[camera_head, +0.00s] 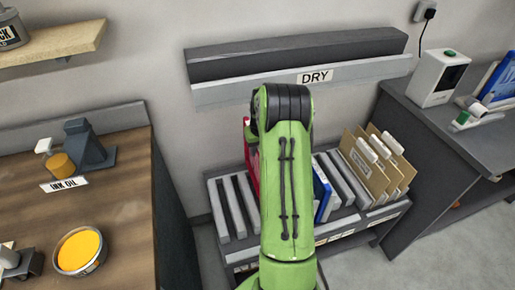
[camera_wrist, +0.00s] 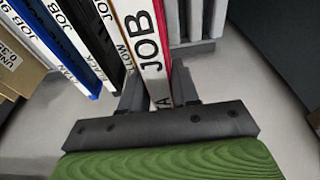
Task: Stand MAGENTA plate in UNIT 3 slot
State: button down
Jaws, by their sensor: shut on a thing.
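The magenta plate (camera_wrist: 150,50) has a pale spine lettered JOB and a reddish-magenta edge. My gripper (camera_wrist: 158,90) is shut on it, with a dark finger on each side of its lower end. In the head view a magenta strip of the plate (camera_head: 248,150) shows just left of my green arm, at the slotted rack (camera_head: 222,215). My arm hides the gripper and most of the plate there. No UNIT 3 label can be read.
Other lettered plates, including a blue-edged one (camera_wrist: 50,50) and a black one (camera_wrist: 98,45), stand beside the magenta plate. Cardboard folders (camera_head: 365,165) fill the rack's right end. A wooden-topped bench (camera_head: 120,210) stands left, a dark counter (camera_head: 430,120) right. Several left rack slots look empty.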

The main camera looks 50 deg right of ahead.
jog(key=shift+w+d, duration=0.2)
jog(key=shift+w, duration=0.05)
jog(key=shift+s+a+f+b, duration=0.1)
jog(key=shift+s+f+b, duration=0.05)
jog(key=shift+f+b, duration=0.35)
notch_tip(320, 180, down, 12)
jog(key=b, duration=0.8)
jog(key=shift+f+b, duration=0.1)
jog(key=shift+b, duration=0.2)
jog(key=shift+f+b, duration=0.3)
jog(key=shift+f, duration=0.05)
jog(key=c, duration=0.8)
grip_release()
jog(key=shift+o, duration=0.2)
jog(key=shift+r, duration=0.1)
jog(key=s+r+p, duration=0.1)
jog(key=r, duration=0.4)
jog(key=a+r+p, duration=0.1)
jog(key=r+p, duration=0.1)
jog(key=r, duration=0.3)
jog(key=s+r+p, duration=0.1)
jog(key=r, duration=0.4)
jog(key=shift+s+a+r, duration=0.2)
jog(key=shift+s+a, duration=0.1)
jog(key=shift+s, duration=0.05)
